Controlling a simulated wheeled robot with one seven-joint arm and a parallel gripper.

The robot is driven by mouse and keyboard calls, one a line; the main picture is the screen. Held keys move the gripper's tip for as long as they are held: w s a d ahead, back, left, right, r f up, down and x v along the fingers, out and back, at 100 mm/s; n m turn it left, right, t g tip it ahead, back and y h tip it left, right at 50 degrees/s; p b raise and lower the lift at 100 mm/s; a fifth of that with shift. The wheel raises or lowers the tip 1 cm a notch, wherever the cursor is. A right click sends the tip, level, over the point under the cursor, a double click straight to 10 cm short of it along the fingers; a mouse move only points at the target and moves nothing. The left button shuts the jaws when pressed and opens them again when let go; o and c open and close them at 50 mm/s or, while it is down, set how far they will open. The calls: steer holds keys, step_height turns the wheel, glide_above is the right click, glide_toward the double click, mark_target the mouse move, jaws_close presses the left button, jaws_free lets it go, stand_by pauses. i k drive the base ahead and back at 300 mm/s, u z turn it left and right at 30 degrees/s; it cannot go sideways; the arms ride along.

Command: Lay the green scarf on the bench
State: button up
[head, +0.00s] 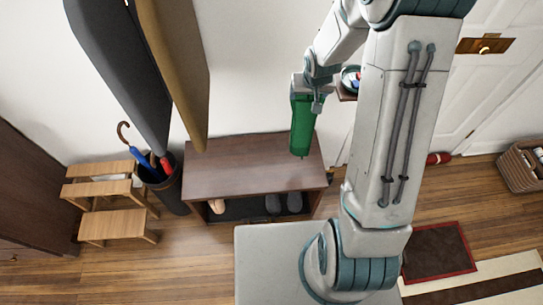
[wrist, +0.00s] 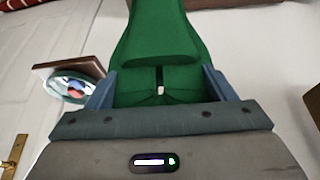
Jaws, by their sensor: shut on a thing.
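The green scarf (head: 302,128) hangs down from my gripper (head: 312,92) in the head view, above the right part of the bench. It also fills the space between the fingers in the wrist view (wrist: 160,50). My gripper is shut on the scarf. The bench (head: 240,170) is a dark brown wooden one with a bare top and an open shelf below. I cannot tell whether the scarf's lower end touches the bench top.
Shoes (head: 275,203) stand on the bench's shelf. Dark and tan coats (head: 175,60) hang over the bench's left part. An umbrella stand (head: 168,190) and a wooden step stool (head: 105,190) are to its left. A small wall shelf with a bowl (head: 350,78) is right of my gripper.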

mark_target(253, 162)
steer(key=z, duration=0.95)
steer(key=k, duration=1.05)
steer(key=u, duration=1)
steer(key=i, duration=1)
